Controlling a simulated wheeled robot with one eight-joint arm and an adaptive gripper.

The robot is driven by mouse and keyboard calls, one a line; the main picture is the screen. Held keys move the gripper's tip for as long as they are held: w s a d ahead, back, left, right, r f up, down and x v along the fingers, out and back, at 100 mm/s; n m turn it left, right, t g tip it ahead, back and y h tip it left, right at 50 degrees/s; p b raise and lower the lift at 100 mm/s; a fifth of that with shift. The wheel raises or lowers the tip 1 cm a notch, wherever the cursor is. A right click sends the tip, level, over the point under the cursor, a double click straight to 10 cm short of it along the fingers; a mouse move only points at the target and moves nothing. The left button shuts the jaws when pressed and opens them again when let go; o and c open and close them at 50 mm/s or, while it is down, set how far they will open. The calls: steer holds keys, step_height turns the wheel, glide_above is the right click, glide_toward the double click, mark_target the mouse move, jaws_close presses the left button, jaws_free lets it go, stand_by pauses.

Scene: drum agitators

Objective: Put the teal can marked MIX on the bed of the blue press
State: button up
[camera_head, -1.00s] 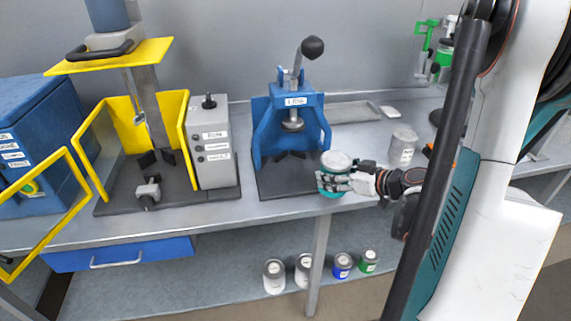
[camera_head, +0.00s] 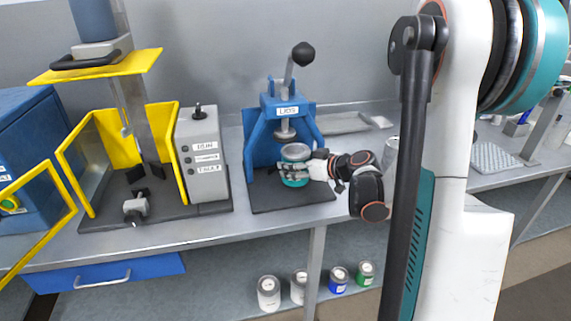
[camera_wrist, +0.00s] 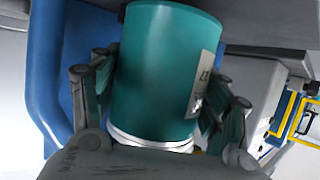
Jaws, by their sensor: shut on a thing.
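The teal can (camera_head: 295,180) has a pale lid and is in my gripper (camera_head: 306,170), over the bed (camera_head: 270,199) of the blue press (camera_head: 256,140). The can is below the press's round plunger, between the side frames. I cannot tell whether its base touches the bed. In the wrist view the teal can (camera_wrist: 160,70) fills the middle, with the fingers of my gripper (camera_wrist: 155,95) closed on both its sides. A pale label shows on its right side, only partly readable. The press has a raised lever with a black knob.
A yellow-guarded machine (camera_head: 155,110) with a grey control box (camera_head: 203,160) stands left of the press. A grey tray (camera_head: 345,123) lies behind at right.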

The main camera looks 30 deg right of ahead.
steer(key=shift+r+b+x, duration=0.2)
steer(key=shift+b+x, duration=0.25)
steer(key=shift+x, duration=0.7)
steer(key=shift+r+b+x, duration=0.2)
steer(key=shift+b+x, duration=0.2)
steer(key=shift+x, duration=0.7)
steer(key=shift+w+a+f, duration=0.1)
steer(key=shift+w+f, duration=0.05)
steer(key=shift+f, duration=0.1)
steer(key=shift+f, duration=0.1)
steer(key=o, duration=1.4)
steer(key=shift+s+r, duration=0.25)
steer(key=p+v, duration=0.3)
steer(key=v, duration=0.8)
steer(key=shift+s+r, duration=0.1)
steer(key=shift+s, duration=0.15)
